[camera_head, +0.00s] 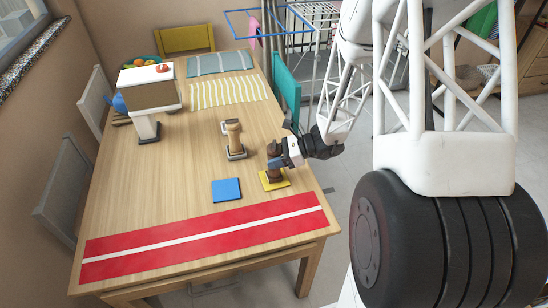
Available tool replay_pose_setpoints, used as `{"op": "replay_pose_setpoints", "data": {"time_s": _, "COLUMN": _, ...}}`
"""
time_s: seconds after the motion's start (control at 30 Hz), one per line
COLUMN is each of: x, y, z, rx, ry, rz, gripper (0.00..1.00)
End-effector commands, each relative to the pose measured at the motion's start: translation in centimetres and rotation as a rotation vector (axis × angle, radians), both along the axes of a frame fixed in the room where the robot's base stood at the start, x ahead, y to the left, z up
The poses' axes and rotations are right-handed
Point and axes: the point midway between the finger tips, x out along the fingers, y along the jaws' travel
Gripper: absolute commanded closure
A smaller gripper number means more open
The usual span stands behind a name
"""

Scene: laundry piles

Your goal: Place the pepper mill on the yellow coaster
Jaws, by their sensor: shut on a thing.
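A dark brown pepper mill (274,173) stands upright at the right side of the wooden table. Its base is over the yellow coaster (272,184) and looks to be touching it, though the exact contact is too small to tell. My gripper (277,160) reaches in from the right and is shut on the pepper mill at its upper body. The gripper hides part of the mill.
A blue coaster (227,189) lies to the left. A red runner (205,237) crosses the table's front (130,190). A box on a pedestal (148,97) stands back left. A teal chair (286,90) borders the right edge.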

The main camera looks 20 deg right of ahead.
Motion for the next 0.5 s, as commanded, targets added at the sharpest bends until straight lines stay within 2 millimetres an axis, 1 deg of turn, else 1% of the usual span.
{"op": "replay_pose_setpoints", "data": {"time_s": 0.23, "x": 0.00, "y": 0.00, "z": -0.25, "rx": 0.000, "ry": 0.000, "rz": 0.000, "gripper": 0.85}}
{"op": "replay_pose_setpoints", "data": {"time_s": 0.27, "x": -0.01, "y": 0.00, "z": -0.26, "rx": 0.000, "ry": 0.000, "rz": 0.000, "gripper": 0.51}}
{"op": "replay_pose_setpoints", "data": {"time_s": 0.4, "x": 0.00, "y": 0.00, "z": -0.23, "rx": 0.000, "ry": 0.000, "rz": 0.000, "gripper": 0.29}}
{"op": "replay_pose_setpoints", "data": {"time_s": 0.5, "x": 0.00, "y": 0.00, "z": -0.23, "rx": 0.000, "ry": 0.000, "rz": 0.000, "gripper": 0.28}}
